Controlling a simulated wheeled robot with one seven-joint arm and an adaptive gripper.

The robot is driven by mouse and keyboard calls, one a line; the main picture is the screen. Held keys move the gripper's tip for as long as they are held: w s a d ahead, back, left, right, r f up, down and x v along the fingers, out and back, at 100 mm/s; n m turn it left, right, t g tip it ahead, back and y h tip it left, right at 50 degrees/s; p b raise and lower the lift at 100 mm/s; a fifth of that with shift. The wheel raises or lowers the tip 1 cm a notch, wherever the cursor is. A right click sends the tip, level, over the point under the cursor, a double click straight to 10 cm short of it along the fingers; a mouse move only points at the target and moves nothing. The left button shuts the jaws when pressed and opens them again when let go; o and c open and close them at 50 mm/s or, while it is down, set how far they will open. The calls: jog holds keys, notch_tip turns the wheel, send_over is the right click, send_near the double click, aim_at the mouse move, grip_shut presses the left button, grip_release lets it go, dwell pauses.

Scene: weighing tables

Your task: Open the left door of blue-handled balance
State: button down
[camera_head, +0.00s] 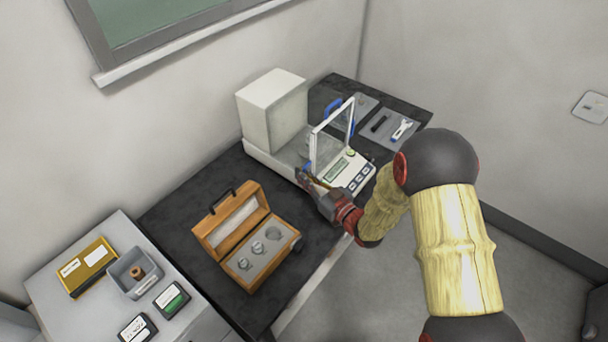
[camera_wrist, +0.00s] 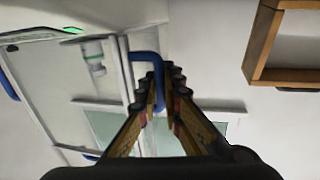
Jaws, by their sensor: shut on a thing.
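The balance (camera_head: 345,172) is white, with a tall housing at its back, a clear glass chamber and a keypad at its front. A blue handle (camera_head: 332,107) shows on the chamber's far side in the head view. My gripper (camera_head: 306,179) is at the chamber's near left side. In the wrist view my gripper (camera_wrist: 162,95) is shut on the left door's blue handle (camera_wrist: 145,57), which runs in between the fingers. The glass pane (camera_wrist: 110,80) is beside it. The gripped end of the handle is hidden by the fingers. How far the left door stands open is unclear.
An open wooden weight case (camera_head: 240,240) stands left of my gripper on the dark table (camera_head: 180,205). A grey tray (camera_head: 388,124) with tools lies beyond the balance. A side table (camera_head: 70,312) at the lower left holds a gold box (camera_head: 87,267) and a grey bin (camera_head: 125,277).

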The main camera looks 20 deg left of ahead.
jog(key=s+a+b+x, duration=0.1)
jog(key=b+x, duration=0.4)
jog(key=x, duration=0.9)
jog(key=shift+s+a, duration=0.5)
jog(key=shift+a, duration=0.05)
jog(key=c, duration=2.3)
grip_release()
jog(key=v, duration=1.2)
